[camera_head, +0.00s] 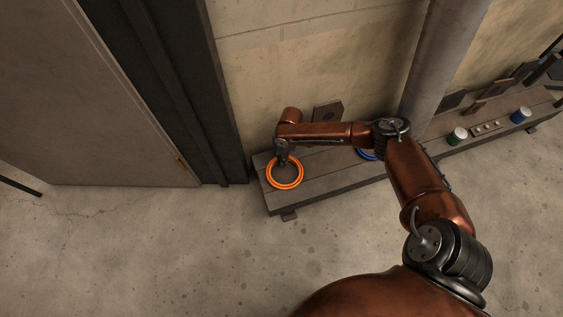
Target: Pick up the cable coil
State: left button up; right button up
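An orange cable coil (284,186) lies flat near the left end of a low grey bench. My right gripper (284,160) points down at the coil's far edge and overlaps it in the picture. It is small and dark here, so I cannot tell whether its fingers are open or shut on the coil. A blue ring-shaped thing (366,155), perhaps another coil, lies farther right on the bench, mostly hidden behind my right arm. My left gripper is not in view.
The bench (330,178) runs along the wall. A pipe (437,60) rises behind it. A green-banded can (457,136), a blue-banded can (520,115) and a small panel (487,128) stand to the right. A door is at left. The concrete floor in front is clear.

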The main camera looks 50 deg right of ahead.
dwell(0.3)
jog(key=shift+f, duration=0.1)
grip_shut()
dwell(0.4)
